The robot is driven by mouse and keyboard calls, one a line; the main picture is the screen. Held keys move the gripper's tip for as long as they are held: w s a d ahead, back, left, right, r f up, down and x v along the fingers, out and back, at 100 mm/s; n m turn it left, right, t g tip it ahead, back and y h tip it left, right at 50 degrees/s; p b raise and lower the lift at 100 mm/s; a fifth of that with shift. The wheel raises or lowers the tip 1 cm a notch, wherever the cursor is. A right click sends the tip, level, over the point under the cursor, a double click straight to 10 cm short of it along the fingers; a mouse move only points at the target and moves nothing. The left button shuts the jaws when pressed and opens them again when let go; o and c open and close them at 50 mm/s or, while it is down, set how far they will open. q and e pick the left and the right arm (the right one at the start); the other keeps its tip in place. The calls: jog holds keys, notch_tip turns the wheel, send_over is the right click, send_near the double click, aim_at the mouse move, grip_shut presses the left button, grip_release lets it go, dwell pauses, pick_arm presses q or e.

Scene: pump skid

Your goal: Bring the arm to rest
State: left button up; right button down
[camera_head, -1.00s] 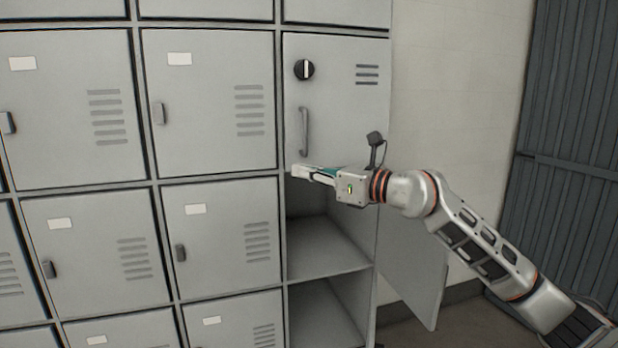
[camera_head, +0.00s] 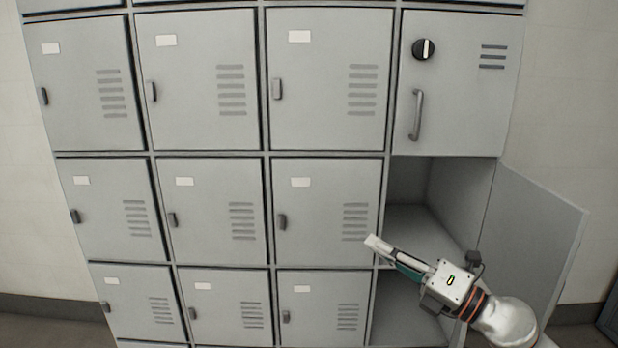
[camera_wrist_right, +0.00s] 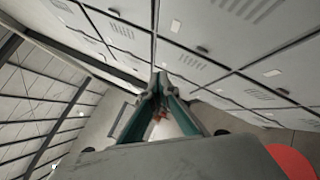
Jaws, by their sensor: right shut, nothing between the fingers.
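My right gripper (camera_head: 385,254) is shut and empty in the head view. It is in front of the lower right part of the locker bank, and its fingers point up and to the left. My right arm comes in from the bottom right. In the right wrist view the two teal-sided fingers (camera_wrist_right: 160,95) meet at their tips, with locker doors beyond them. My left gripper is not in view.
The grey locker bank (camera_head: 265,155) fills most of the head view. Its upper right door (camera_head: 459,100), with a dark knob (camera_head: 424,49) and a bar handle (camera_head: 415,115), is shut. Below it an open compartment (camera_head: 425,228) is empty, and its door (camera_head: 535,240) stands open to the right.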

jog(key=s+d+f+m+t+h, duration=0.1)
jog(key=s+d+f+m+h, duration=0.2)
jog(key=f+m, duration=0.5)
jog(key=s+d+f+m+t+h, duration=0.1)
jog(key=s+f+m+h, duration=0.25)
jog(key=f+m, duration=0.5)
jog(key=s+d+f+m+t+h, duration=0.15)
jog(key=s+f+m+h, duration=0.35)
jog(key=f, duration=0.6)
jog(key=s+f+m+g+h, duration=0.1)
jog(key=s+f+m+g, duration=0.5)
jog(key=s+f, duration=0.9)
notch_tip(320, 180, down, 3)
jog(key=m, duration=0.3)
jog(key=shift+s+d+f+g, duration=0.2)
jog(key=shift+s+d+g, duration=0.15)
jog(key=shift+h, duration=0.25)
